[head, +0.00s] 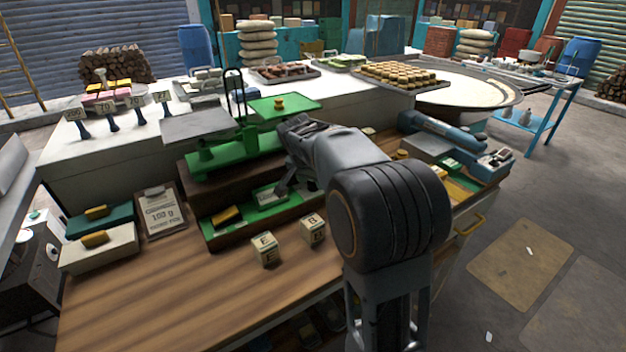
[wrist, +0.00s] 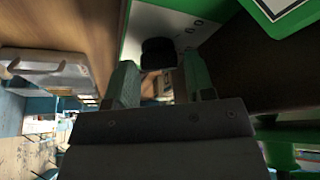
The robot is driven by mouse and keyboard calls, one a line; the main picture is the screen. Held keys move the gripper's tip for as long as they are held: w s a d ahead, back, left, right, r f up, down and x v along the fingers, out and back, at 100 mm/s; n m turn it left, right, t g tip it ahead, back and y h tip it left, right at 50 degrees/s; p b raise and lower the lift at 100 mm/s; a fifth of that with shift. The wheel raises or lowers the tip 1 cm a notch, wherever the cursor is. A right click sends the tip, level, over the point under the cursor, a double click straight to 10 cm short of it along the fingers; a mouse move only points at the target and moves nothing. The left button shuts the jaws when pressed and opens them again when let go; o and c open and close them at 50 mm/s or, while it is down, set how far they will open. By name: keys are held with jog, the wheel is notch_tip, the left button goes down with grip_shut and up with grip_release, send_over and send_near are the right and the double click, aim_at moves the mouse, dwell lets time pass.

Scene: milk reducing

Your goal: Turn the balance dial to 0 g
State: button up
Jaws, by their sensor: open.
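The green balance (head: 232,153) stands on a dark wooden base on the worktop. It has a grey left pan (head: 195,124) and a green right pan (head: 290,110) with a small orange-brown piece (head: 279,101) on it. My gripper (head: 282,188) reaches down over the green-edged panel (head: 262,200) in front of the balance. In the wrist view my gripper (wrist: 160,78) is open, its two fingers spread below a dark knob (wrist: 158,52) on a pale, green-edged panel. I cannot tell whether they touch it. The knob is hidden in the head view, and its reading is not legible.
Two lettered cubes (head: 265,249) stand in front of the panel. A card marked 153 g (head: 161,211) and two boxes with yellow tops (head: 97,247) lie to the left. A blue-grey device (head: 443,131) stands to the right. The front left worktop is clear.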

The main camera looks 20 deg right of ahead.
jog(key=shift+f, duration=0.15)
jog(key=c, duration=0.6)
jog(key=shift+c, duration=0.2)
jog(key=shift+n, duration=0.3)
jog(key=shift+d+n+t+y, duration=0.1)
jog(key=shift+n+t+y, duration=0.3)
jog(key=shift+n, duration=0.85)
jog(key=shift+n+t+y, duration=0.3)
jog(key=shift+n+y, duration=0.1)
jog(key=shift+n, duration=1.15)
jog(key=o, duration=0.6)
